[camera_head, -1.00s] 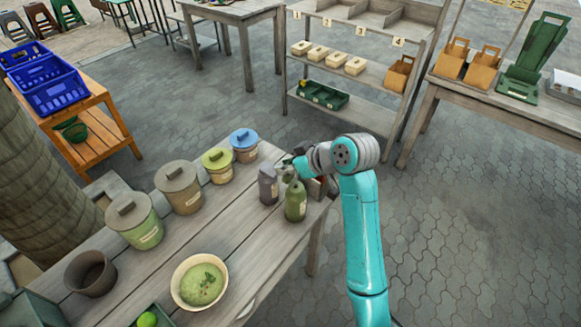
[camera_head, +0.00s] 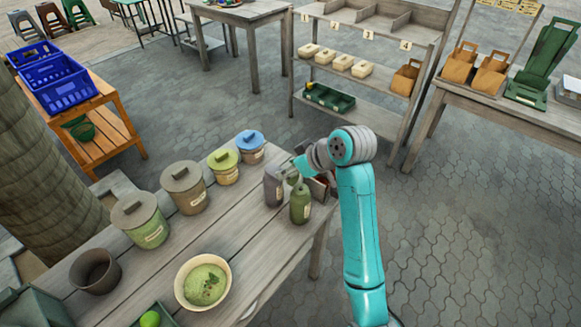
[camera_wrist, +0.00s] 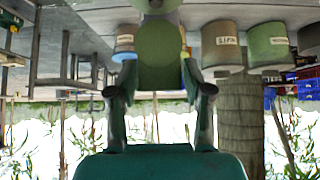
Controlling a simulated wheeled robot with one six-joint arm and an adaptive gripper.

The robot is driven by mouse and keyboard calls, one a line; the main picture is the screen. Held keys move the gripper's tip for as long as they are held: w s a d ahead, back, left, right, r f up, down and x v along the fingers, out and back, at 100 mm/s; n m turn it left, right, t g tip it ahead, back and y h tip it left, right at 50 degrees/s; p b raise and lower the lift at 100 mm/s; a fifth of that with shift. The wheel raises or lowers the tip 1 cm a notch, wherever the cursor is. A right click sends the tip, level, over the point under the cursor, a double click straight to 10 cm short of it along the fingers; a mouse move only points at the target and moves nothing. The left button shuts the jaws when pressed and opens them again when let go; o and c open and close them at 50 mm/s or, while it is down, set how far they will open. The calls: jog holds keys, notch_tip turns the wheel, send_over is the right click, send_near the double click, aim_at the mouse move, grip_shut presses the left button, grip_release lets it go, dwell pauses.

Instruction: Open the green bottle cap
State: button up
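The green bottle (camera_head: 300,206) stands upright near the table's right end, right of a grey bottle (camera_head: 273,190). My gripper (camera_head: 298,170) is just behind the green bottle's top in the head view, partly hidden by the bottles. In the wrist view, which is upside down, my gripper (camera_wrist: 160,70) has its two fingers spread apart, one on each side of a green shape that looks like the green bottle (camera_wrist: 161,50). I cannot tell whether the fingertips touch it. The cap is not clearly visible.
Several lidded pots stand along the table's far edge, including a blue-lidded pot (camera_head: 250,154) and a grey-lidded pot (camera_head: 184,200). A cream bowl of green paste (camera_head: 184,268) and a dark brown pot (camera_head: 96,284) are nearer. The tabletop (camera_head: 245,232) is clear between them.

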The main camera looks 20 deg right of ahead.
jog(key=v, duration=0.7)
jog(key=shift+r, duration=0.2)
jog(key=shift+s+d, duration=0.1)
jog(key=shift+d, duration=0.1)
dwell(0.3)
